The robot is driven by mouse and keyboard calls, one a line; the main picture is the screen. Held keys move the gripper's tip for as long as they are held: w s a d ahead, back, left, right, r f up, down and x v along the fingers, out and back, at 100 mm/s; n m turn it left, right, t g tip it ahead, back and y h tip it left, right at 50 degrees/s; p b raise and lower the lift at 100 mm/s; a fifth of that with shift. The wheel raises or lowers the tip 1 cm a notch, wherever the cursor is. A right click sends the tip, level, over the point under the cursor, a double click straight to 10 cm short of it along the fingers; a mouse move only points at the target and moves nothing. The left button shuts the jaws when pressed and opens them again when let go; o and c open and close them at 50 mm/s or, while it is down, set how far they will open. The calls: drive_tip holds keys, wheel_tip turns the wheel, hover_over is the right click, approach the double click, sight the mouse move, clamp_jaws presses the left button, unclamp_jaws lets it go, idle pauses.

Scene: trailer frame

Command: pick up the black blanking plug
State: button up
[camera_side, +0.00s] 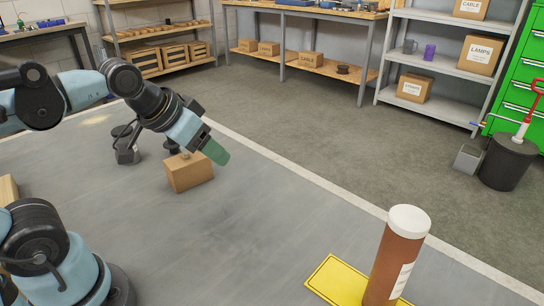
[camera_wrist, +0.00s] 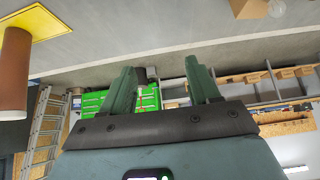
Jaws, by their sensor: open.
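I cannot pick out the black blanking plug for certain in either view. A small dark thing (camera_side: 171,146) shows just behind the cardboard box in the side view, partly hidden, and its kind is unclear. My gripper (camera_side: 212,154) is in the air above and right of the cardboard box (camera_side: 189,173), tilted down to the right. In the wrist view my gripper (camera_wrist: 161,65) has its two green fingers wide apart with nothing between them. The box also shows at the wrist view's top right (camera_wrist: 249,8), with a pale round thing (camera_wrist: 277,8) beside it.
A brown cylinder with a white lid (camera_side: 398,250) stands on a yellow plate (camera_side: 338,281) at the front right. A black device with a cable (camera_side: 127,150) stands left of the box. The middle of the grey surface (camera_side: 270,215) is clear. Shelves and benches stand beyond it.

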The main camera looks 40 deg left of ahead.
drive_tip(key=w+a+n+t+y, duration=0.1)
drive_tip(key=w+a, duration=0.1)
drive_tip(key=a, duration=0.5)
drive_tip(key=w+a+n+t, duration=0.1)
drive_tip(key=w+a, duration=0.2)
drive_tip(key=a, duration=0.4)
drive_tip(key=s+a+n+t+y, duration=0.2)
drive_tip(key=s+a+y, duration=0.15)
drive_tip(key=a, duration=1.25)
approach(172, 142)
drive_tip(key=w, duration=0.2)
drive_tip(key=w+a, duration=0.2)
drive_tip(key=w, duration=0.1)
drive_tip(key=shift+w+a+f, duration=0.2)
drive_tip(key=shift+w+f, duration=0.1)
drive_tip(key=shift+w, duration=0.05)
drive_tip(key=x, duration=0.4)
drive_tip(key=shift+a+r, duration=0.25)
drive_tip(key=shift+a, duration=0.15)
drive_tip(key=shift+x, duration=0.75)
drive_tip(key=c, duration=1.1)
